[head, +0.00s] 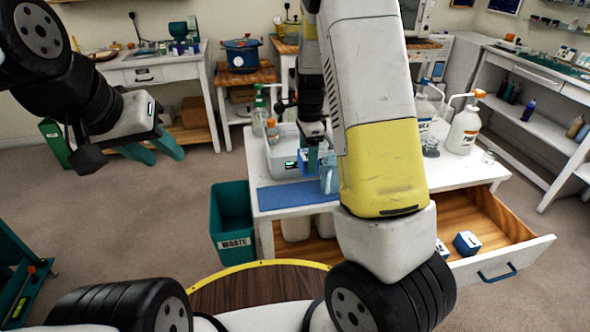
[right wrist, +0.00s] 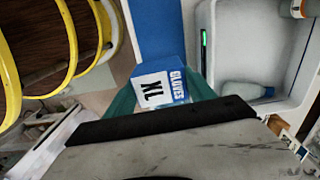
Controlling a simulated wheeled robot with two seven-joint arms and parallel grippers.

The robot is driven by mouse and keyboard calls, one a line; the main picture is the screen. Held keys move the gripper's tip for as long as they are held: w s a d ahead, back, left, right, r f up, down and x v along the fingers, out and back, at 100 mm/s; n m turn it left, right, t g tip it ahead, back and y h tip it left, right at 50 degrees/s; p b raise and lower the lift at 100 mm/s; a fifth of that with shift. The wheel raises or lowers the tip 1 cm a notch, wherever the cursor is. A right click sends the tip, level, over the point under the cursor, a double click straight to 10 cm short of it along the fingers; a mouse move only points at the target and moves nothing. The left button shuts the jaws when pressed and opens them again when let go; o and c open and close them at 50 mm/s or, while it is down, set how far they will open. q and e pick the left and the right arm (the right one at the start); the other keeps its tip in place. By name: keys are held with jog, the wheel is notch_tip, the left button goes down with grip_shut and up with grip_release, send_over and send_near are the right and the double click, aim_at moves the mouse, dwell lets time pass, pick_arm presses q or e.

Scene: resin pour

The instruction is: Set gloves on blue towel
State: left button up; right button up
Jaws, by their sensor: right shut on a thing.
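The gloves box (right wrist: 152,92), blue and white with "XL" and "GLOVES" on it, sits between the teal fingers of my right gripper (right wrist: 163,98). In the head view my right gripper (head: 318,160) is over the white table at the right end of the blue towel (head: 285,196); my arm hides much of the box there. The towel also shows beyond the box in the right wrist view (right wrist: 157,30). I cannot tell the gap between box and towel. My left gripper (head: 153,148) is empty, its teal fingers apart, away from the table at left.
A white tub (head: 283,160) stands behind the towel. An open drawer (head: 510,235) below the table holds small blue boxes (head: 467,243). A teal waste bin (head: 232,215) stands left of the table. A white pump bottle (head: 463,130) is at the table's right.

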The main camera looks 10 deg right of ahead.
jog(key=shift+w+f+m, duration=0.2)
jog(key=shift+f+m, duration=0.1)
notch_tip(320, 180, down, 9)
jog(key=shift+d+f, duration=0.1)
jog(key=shift+f, duration=0.1)
jog(key=o, duration=1.4)
jog(key=shift+c, duration=0.2)
